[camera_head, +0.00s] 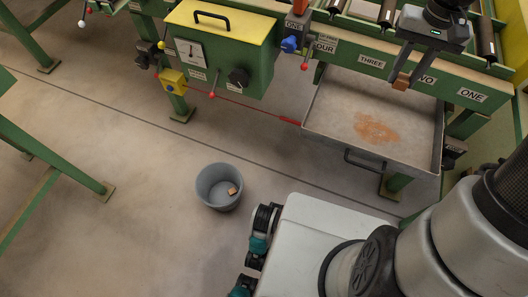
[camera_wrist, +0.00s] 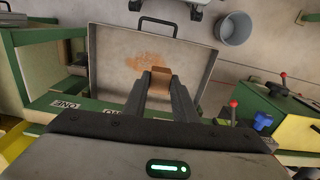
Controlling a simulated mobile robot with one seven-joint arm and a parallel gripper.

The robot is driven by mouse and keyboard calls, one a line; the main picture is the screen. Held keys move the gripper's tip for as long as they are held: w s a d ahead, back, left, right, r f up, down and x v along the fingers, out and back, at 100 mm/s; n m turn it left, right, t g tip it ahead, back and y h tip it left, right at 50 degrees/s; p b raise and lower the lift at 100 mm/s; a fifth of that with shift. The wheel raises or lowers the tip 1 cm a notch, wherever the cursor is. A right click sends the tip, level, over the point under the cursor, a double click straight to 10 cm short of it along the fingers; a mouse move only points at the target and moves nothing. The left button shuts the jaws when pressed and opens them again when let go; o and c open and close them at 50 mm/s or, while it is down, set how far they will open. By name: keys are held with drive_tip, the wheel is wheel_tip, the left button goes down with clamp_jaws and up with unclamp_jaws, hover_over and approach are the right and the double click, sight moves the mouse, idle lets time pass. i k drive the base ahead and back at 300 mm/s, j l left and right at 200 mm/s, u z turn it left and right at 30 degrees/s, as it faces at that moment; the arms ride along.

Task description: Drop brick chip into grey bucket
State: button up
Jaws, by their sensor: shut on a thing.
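My gripper (camera_head: 402,77) is shut on a brown brick chip (camera_head: 401,83) above the right part of a grey metal tray. In the wrist view the brick chip (camera_wrist: 161,77) sits between the two fingertips of my gripper (camera_wrist: 160,84). The grey bucket (camera_head: 206,183) stands upright on the floor, left of the tray and well apart from my gripper. A small tan chip (camera_head: 232,191) lies inside it. The bucket also shows at the upper right of the wrist view (camera_wrist: 235,40).
The tray (camera_head: 322,112) has a dark front handle (camera_head: 370,161) and a patch of orange dust. A green rail with number labels (camera_head: 372,62) runs behind it. A green control box with a yellow top (camera_head: 222,22) stands behind the bucket. Floor around the bucket is clear.

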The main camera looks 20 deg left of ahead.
sight(216, 191)
drive_tip(key=j+u, duration=1.1)
drive_tip(key=j, duration=0.2)
drive_tip(key=i+l, duration=0.05)
